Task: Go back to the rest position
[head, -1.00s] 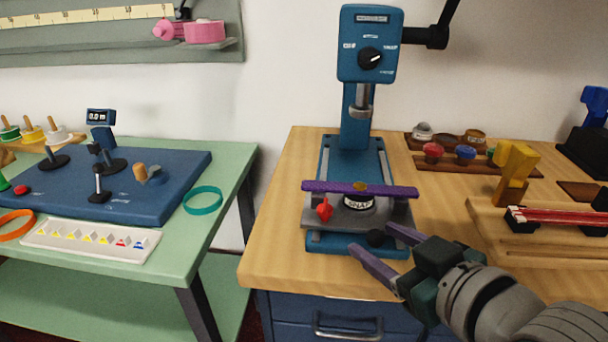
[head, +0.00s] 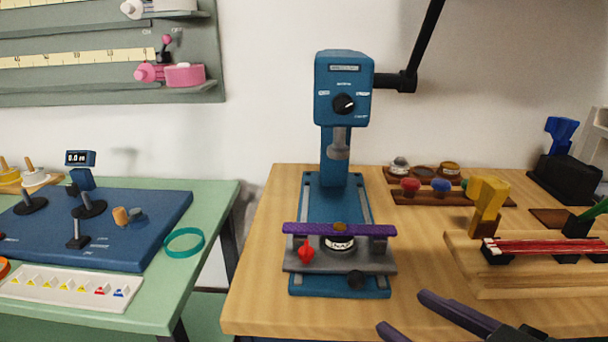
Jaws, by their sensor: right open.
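My left gripper does not show.
The wooden counter (head: 255,290) also holds a wooden rack with red strands (head: 540,249), a yellow clamp (head: 489,200) and small colored knobs (head: 440,186). A gap separates the two tables.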

